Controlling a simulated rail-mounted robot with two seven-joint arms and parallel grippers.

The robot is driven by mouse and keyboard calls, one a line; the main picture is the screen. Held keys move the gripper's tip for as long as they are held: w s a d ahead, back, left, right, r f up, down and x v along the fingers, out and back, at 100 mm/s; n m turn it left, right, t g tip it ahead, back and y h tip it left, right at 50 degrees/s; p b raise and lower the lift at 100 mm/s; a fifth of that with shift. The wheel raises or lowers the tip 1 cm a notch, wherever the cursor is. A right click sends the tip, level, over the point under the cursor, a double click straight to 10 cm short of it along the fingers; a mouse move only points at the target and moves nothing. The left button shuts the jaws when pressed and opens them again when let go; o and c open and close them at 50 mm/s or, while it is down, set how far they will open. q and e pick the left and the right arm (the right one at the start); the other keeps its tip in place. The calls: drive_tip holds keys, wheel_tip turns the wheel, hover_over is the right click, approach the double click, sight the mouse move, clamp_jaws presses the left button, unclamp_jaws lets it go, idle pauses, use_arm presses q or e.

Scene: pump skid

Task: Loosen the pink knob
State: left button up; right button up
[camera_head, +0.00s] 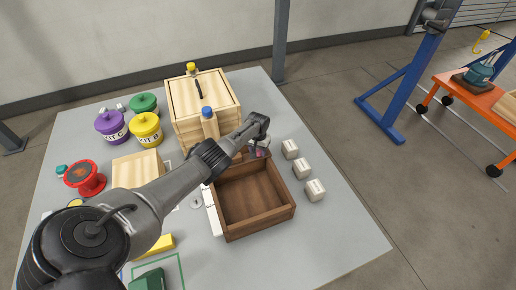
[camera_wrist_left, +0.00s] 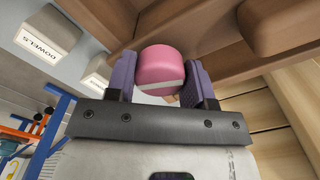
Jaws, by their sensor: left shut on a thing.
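The pink knob (camera_wrist_left: 163,67) is a short round cap with a white line across its side, clear in the left wrist view. My left gripper (camera_wrist_left: 162,80) has its two purple-lined fingers on either side of the knob and is shut on it. In the head view my left gripper (camera_head: 259,147) is beside the back edge of the open brown wooden box, near the light wooden cabinet (camera_head: 222,88). The knob is too small to make out there. My right gripper is not in view.
The open brown box (camera_head: 266,222) stands in front of the gripper. White labelled blocks (camera_head: 303,168) stand to its right. Purple (camera_head: 110,126), green and yellow canisters stand at the left. The table's right front area is clear.

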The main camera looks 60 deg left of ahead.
use_arm(q)
drive_tip(key=shift+n, duration=1.9)
drive_tip(key=shift+p, duration=0.3)
drive_tip(key=o, duration=0.9)
drive_tip(key=shift+r, duration=0.1)
wheel_tip(320, 180, up, 14)
drive_tip(key=p, duration=1)
drive_tip(key=shift+f, duration=0.2)
